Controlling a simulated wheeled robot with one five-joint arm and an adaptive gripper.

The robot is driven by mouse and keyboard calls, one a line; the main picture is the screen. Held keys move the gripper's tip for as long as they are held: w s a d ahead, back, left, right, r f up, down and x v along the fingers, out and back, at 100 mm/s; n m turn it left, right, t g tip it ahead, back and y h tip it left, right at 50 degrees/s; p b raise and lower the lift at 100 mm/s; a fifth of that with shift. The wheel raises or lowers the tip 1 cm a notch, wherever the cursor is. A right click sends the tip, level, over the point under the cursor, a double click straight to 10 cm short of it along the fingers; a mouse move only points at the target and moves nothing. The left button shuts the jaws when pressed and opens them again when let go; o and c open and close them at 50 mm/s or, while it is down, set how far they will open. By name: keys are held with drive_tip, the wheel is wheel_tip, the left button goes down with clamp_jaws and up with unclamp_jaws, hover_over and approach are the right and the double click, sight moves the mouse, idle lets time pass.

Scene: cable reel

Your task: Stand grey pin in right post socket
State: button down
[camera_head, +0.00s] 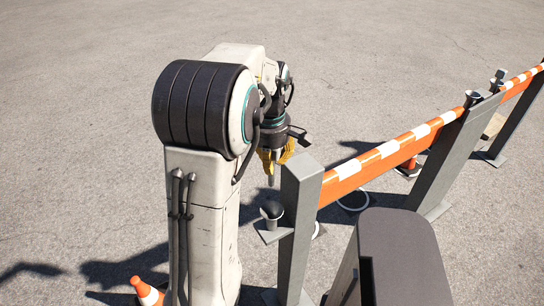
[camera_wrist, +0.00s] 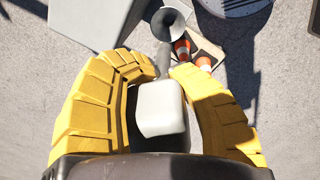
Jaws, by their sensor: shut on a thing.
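My gripper (camera_head: 274,160) has yellow fingers closed around the grey pin (camera_head: 271,181), whose lower end points down below them. In the wrist view the fingers (camera_wrist: 155,85) sit on both sides of the pin's pale block-like top (camera_wrist: 160,110). Its thin shaft runs toward a grey funnel-shaped socket (camera_wrist: 172,22) and overlaps its rim there. In the head view this socket (camera_head: 271,209) sits on a bracket beside the near grey post (camera_head: 297,235), with a gap below the pin tip. Another post (camera_head: 452,145) to the right carries a socket (camera_head: 472,98).
An orange-and-white barrier rail (camera_head: 392,153) runs from the near post to the right. Traffic cones (camera_wrist: 182,47) stand on the ground beyond the socket. Another cone (camera_head: 146,292) is at the lower left. Open pavement lies behind the arm.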

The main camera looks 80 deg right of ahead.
sight(272, 185)
drive_tip(key=shift+f+b, duration=0.65)
drive_tip(key=shift+f, duration=0.9)
drive_tip(key=shift+f, duration=0.1)
wheel_tip(272, 185, down, 12)
drive_tip(key=b, duration=1)
drive_tip(key=c, duration=0.9)
unclamp_jaws()
wheel_tip(272, 185, up, 9)
drive_tip(key=shift+r, duration=0.45)
